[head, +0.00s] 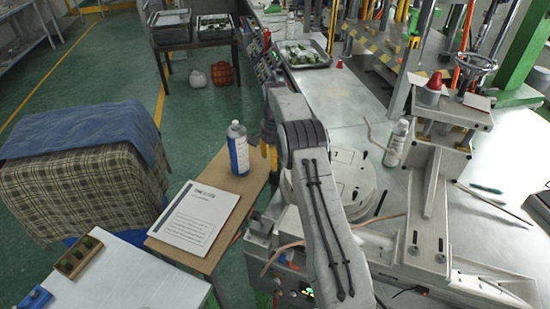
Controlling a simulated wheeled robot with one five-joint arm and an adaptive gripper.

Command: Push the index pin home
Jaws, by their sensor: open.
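I cannot make out the index pin in the head view; it may be too small or hidden. A round pale turntable (345,178) with dark slots lies on the metal bench, partly behind my arm. My arm rises from the bottom centre and bends over at its top. My gripper (268,148) hangs at the arm's far end, left of the turntable and just right of a blue-labelled bottle (238,150). It is open, small and partly covered by the arm. I see nothing held in it.
A wooden side table (240,187) carries the bottle and a white booklet (194,217). A grey metal fixture (428,205) and a white bottle (396,143) stand right of the turntable. A handwheel press (475,65) stands at the back right. The bench behind the turntable is mostly clear.

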